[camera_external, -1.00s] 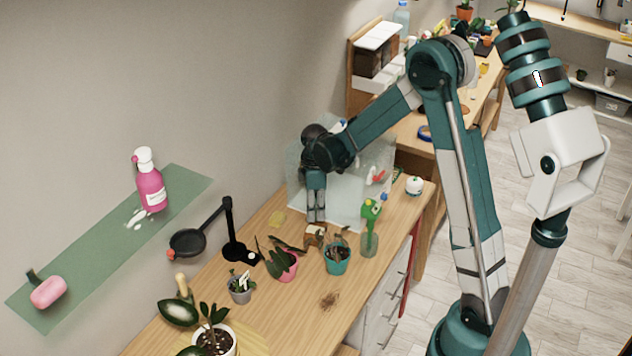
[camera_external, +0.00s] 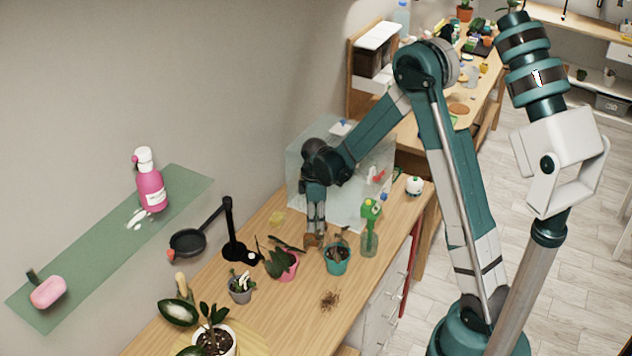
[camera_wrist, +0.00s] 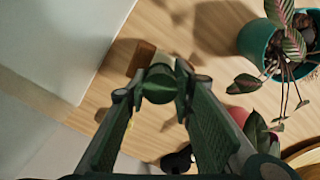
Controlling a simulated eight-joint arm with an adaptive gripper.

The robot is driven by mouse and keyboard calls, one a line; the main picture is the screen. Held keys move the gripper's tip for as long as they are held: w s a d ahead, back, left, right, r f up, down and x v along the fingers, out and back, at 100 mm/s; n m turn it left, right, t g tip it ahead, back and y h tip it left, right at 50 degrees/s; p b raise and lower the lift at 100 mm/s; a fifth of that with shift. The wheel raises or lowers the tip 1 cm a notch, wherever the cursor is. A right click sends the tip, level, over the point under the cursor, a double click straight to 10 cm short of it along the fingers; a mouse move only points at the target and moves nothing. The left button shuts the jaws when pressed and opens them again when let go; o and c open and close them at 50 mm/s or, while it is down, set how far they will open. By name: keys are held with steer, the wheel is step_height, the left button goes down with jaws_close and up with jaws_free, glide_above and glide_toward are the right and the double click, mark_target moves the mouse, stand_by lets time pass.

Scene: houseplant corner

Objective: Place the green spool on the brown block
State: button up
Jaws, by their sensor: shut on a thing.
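The green spool (camera_wrist: 160,84) is between my fingertips in the wrist view, and my gripper (camera_wrist: 158,88) is shut on it. The brown block (camera_wrist: 142,54) shows just beyond the spool, partly covered by it. In the outside view my gripper (camera_external: 315,231) points down at the brown block (camera_external: 312,241) on the wooden bench, and its fingers cover part of the block. The spool cannot be made out there. I cannot tell whether the spool touches the block.
A teal pot with a plant (camera_external: 337,260) and a green spray bottle (camera_external: 370,228) stand close on the right. A pink pot (camera_external: 287,265) is in front. A clear panel (camera_external: 345,170) stands behind. Bare wood shows at the bench front (camera_external: 290,310).

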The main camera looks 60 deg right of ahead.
steer(key=shift+f, duration=0.45)
steer(key=shift+f, duration=0.15)
steer(key=o, duration=0.9)
steer(key=shift+c, duration=0.2)
steer(key=shift+r, duration=0.2)
step_height(320, 180, up, 12)
stand_by(0.5)
